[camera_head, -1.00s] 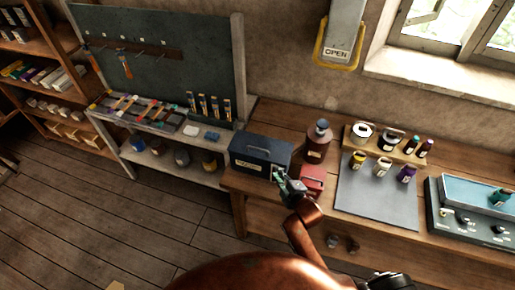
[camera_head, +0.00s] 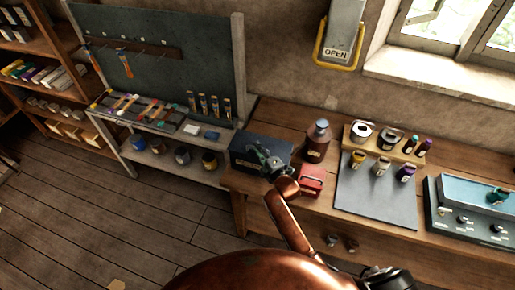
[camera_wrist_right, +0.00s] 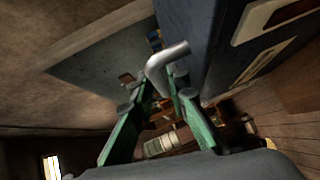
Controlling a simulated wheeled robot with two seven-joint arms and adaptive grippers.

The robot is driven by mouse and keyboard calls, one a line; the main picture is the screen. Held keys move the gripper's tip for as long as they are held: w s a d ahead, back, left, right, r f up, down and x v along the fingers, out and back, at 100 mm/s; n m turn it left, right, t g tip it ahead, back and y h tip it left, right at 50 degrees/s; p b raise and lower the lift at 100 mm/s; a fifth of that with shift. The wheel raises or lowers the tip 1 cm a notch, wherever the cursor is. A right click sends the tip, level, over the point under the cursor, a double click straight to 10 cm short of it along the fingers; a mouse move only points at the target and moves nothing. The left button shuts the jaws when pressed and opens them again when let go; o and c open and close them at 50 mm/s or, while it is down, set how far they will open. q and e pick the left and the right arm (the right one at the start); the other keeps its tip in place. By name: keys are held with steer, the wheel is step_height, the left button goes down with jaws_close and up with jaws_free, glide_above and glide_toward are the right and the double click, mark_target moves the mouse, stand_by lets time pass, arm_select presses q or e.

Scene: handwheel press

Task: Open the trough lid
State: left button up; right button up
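A dark blue box (camera_head: 245,155) with a lid and a label stands at the left end of the wooden bench. I take it to be the trough, but cannot be sure. My right gripper (camera_head: 270,160) is at its top front and covers its handle in the head view. In the right wrist view, the grey bent handle (camera_wrist_right: 165,65) lies between the green fingers of my right gripper (camera_wrist_right: 160,90), beside the blue box wall (camera_wrist_right: 225,40). The fingers stand apart, with no clear grip on the handle. The lid looks closed. My left gripper is not in view.
A red box (camera_head: 311,182) and a brown bottle (camera_head: 317,145) stand close right of the blue box. A grey mat (camera_head: 375,200) with several small jars lies further right. A tool rack (camera_head: 165,75) stands on the left.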

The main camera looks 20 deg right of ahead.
steer(key=shift+c, duration=0.3)
jaws_close()
stand_by(0.3)
